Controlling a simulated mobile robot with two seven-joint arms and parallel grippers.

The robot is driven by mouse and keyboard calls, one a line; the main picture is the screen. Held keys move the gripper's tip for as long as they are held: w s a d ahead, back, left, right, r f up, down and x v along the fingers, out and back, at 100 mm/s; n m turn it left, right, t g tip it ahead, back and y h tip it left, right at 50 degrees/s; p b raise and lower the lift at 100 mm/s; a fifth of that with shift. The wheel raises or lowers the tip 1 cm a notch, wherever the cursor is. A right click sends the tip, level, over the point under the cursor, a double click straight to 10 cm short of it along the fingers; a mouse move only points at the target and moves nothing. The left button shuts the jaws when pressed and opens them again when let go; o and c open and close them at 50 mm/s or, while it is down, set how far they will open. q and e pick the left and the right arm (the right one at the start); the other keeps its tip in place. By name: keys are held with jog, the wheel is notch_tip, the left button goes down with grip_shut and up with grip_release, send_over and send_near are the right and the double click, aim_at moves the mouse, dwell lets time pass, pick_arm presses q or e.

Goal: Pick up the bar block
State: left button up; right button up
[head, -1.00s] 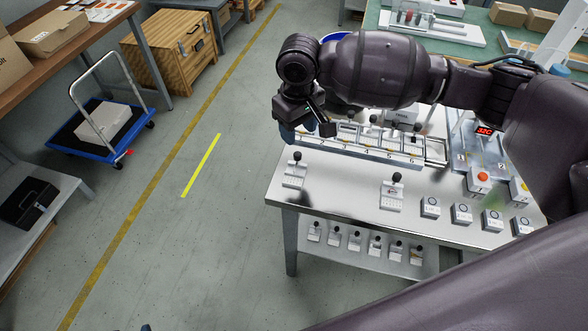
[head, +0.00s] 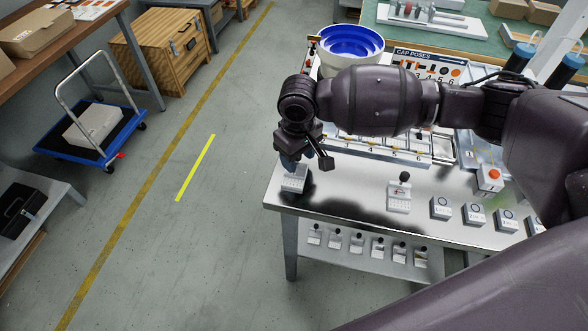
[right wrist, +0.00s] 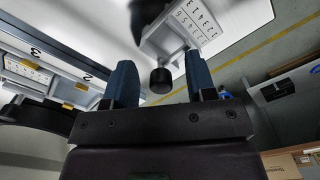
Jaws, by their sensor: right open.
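A white block with a black knob (head: 294,182) stands at the left front of the metal table. It shows in the right wrist view as a block with rows of digits (right wrist: 190,32) and a dark knob (right wrist: 161,81). My right gripper (head: 305,163) is open just above this block and partly covers it. In the right wrist view the knob appears between the two blue fingertips (right wrist: 160,80), with gaps on both sides. A second knobbed white block (head: 399,198) stands further right on the table. I cannot tell from markings which is the bar block. My left gripper is out of view.
A numbered rack (head: 400,152) with slots lies behind the blocks. Small labelled boxes (head: 473,214) and an orange button (head: 494,174) are on the right. Several knobbed blocks (head: 355,244) sit on the lower shelf. The tabletop between the two blocks is bare.

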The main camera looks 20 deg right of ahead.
jog(key=shift+r, duration=0.15)
jog(key=shift+c, duration=0.5)
grip_shut()
